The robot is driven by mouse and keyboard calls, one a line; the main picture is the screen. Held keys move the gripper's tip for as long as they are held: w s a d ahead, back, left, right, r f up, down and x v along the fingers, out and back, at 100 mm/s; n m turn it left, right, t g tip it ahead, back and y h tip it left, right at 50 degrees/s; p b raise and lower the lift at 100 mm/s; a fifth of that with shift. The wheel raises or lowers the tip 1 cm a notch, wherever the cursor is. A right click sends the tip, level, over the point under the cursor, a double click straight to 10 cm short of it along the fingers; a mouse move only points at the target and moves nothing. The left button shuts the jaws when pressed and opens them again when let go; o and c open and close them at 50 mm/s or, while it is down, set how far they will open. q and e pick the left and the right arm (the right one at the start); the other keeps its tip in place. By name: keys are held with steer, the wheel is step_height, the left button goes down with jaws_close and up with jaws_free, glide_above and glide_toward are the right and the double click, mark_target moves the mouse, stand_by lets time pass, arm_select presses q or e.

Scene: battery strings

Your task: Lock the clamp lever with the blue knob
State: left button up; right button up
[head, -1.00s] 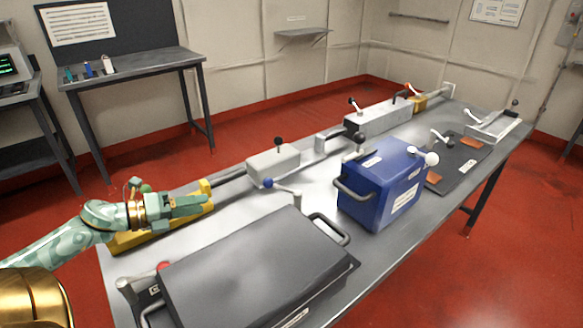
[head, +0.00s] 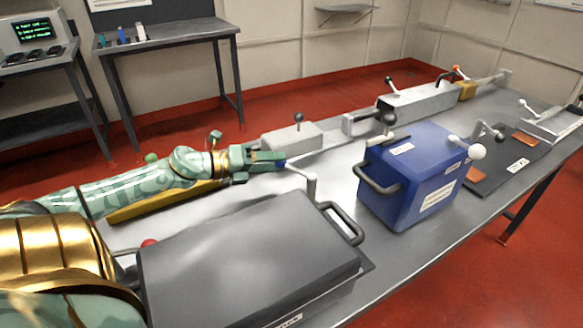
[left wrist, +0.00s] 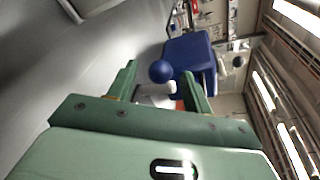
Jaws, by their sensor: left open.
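The clamp lever has a blue knob and a pale arm (head: 308,176), standing at the far right corner of the dark grey case. In the left wrist view the blue knob (left wrist: 161,71) shows between the fingers, near their tips. In the head view the knob (head: 281,164) is partly hidden by my left gripper (head: 268,162). My left gripper is open, with its fingers on either side of the knob; I cannot tell whether they touch it. My right gripper is not in view.
The dark grey case (head: 250,250) lies just in front of the lever. A blue box (head: 410,180) with a handle stands to the right. A pale block with a black-knobbed lever (head: 293,137) is behind. Bare metal table (head: 335,168) shows between them.

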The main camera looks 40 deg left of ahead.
mark_target(285, 163)
arm_select(q)
steer(key=b+x, duration=0.2)
steer(key=x, duration=0.2)
steer(key=shift+f, duration=0.25)
steer(key=shift+w+d+r, duration=0.1)
steer(key=shift+w, duration=0.2)
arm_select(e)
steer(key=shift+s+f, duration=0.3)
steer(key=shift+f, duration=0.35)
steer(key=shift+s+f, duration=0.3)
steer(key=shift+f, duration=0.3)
arm_select(q)
steer(key=shift+r, duration=0.1)
